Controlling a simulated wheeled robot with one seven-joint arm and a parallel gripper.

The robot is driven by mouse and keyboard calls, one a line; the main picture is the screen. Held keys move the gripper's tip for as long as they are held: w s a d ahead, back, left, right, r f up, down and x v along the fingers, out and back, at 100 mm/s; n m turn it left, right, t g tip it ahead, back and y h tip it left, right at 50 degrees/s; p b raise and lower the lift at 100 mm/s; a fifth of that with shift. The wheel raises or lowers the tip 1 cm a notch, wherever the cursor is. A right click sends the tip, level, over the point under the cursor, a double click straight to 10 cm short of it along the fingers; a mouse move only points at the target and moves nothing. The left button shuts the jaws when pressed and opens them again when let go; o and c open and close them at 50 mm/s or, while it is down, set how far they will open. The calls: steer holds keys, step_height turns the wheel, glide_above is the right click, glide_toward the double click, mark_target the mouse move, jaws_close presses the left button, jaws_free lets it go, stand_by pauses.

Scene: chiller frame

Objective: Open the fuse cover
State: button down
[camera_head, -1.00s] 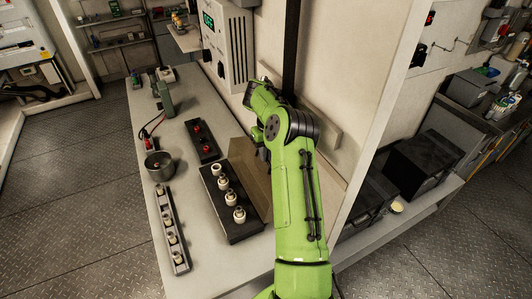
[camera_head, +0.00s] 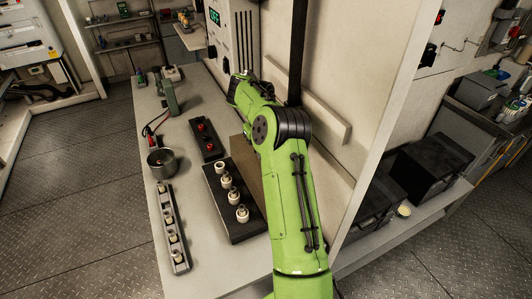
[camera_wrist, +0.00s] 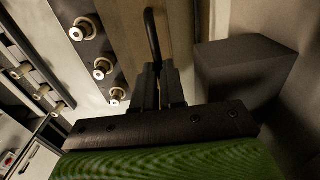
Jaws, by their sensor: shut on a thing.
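The fuse box (camera_head: 222,212) is a black base on the bench with several white round fuses in a row, all uncovered. The fuse cover (camera_head: 246,168) is a brownish panel raised along the box's right side, partly hidden by my arm. In the wrist view the cover (camera_wrist: 138,45) shows as a tan panel beside the fuses, with a thin black handle (camera_wrist: 152,38) on it. My gripper (camera_wrist: 158,78) is shut on this handle. In the head view the fingers are hidden behind my green arm.
A strip of white fuses (camera_head: 170,225) and a metal pot (camera_head: 162,161) stand left of the box. A black panel with red parts (camera_head: 204,140) lies behind it. The wall and a post are close on the right. A dark block (camera_wrist: 240,65) is right of my gripper.

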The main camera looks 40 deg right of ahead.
steer(key=c, duration=1.2)
jaws_free()
steer(key=shift+a, duration=0.1)
step_height(320, 180, up, 16)
steer(key=p, duration=0.7)
steer(key=shift+a+f, duration=0.15)
steer(key=shift+a, duration=0.15)
steer(key=shift+w, duration=0.1)
